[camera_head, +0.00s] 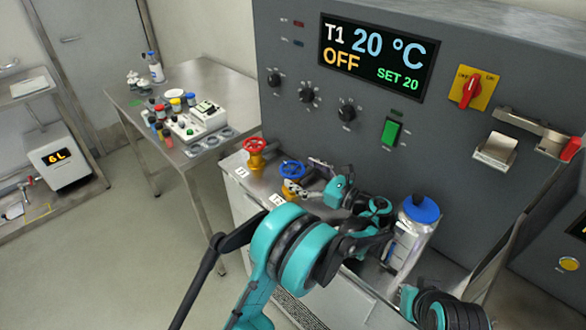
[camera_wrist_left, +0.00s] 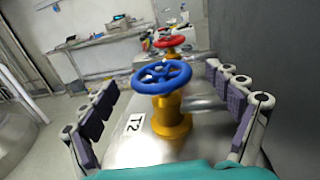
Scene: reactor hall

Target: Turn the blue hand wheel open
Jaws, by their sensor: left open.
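The blue hand wheel (camera_head: 292,169) sits on a yellow valve body on the steel bench, beside a label. In the left wrist view the blue hand wheel (camera_wrist_left: 161,77) is ahead in the middle, its yellow body (camera_wrist_left: 171,118) below it and a "T2" label in front. My left gripper (camera_head: 301,188) is close to the wheel on its right side in the head view. In the left wrist view its fingers (camera_wrist_left: 172,104) are spread wide on either side of the wheel, apart from it, with nothing held. My right gripper cannot be made out.
A red hand wheel (camera_head: 254,146) stands just behind and left of the blue one. A metal bottle with a blue cap (camera_head: 421,209) stands on the bench at right. The grey control panel (camera_head: 290,60) rises behind. A side table (camera_head: 205,75) holds several small items.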

